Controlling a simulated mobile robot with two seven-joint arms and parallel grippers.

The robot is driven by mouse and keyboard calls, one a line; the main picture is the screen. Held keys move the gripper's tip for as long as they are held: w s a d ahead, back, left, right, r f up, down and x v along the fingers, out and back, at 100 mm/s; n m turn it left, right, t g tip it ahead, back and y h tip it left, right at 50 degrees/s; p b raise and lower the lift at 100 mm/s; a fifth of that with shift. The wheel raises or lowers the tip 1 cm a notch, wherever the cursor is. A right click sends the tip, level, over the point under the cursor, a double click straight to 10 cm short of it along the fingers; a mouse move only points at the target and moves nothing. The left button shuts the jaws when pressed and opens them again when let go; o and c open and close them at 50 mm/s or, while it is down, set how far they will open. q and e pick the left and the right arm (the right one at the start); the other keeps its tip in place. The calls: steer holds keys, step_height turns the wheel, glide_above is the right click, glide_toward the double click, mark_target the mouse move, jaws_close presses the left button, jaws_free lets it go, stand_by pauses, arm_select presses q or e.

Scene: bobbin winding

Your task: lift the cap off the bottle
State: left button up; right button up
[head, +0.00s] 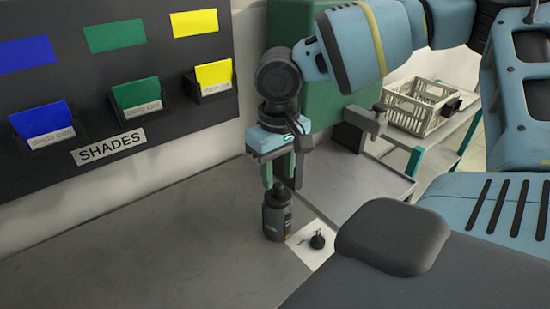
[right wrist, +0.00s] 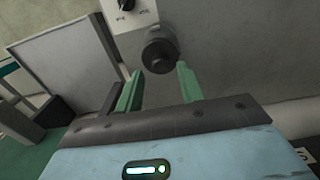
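A dark grey bottle (head: 277,218) stands upright on the grey worktop, with a dark cap (head: 280,190) on its top. In the right wrist view the bottle is seen from above, its round cap (right wrist: 160,54) lying in line with the gap between the fingers. My right gripper (head: 281,179) points down over the bottle with its green fingers spread and empty. Its fingertips are close to the cap's height; whether they touch it I cannot tell. The open fingers also show in the right wrist view (right wrist: 158,72). My left gripper is not in view.
A small dark knobbed object (head: 317,240) sits on a white card (head: 310,256) right of the bottle. A black SHADES panel (head: 110,70) with coloured cards stands at the left. A crate (head: 415,107) is at the back right. The worktop's left part is clear (head: 150,240).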

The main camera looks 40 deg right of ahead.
steer(key=shift+f+b, duration=0.4)
steer(key=shift+f, duration=1)
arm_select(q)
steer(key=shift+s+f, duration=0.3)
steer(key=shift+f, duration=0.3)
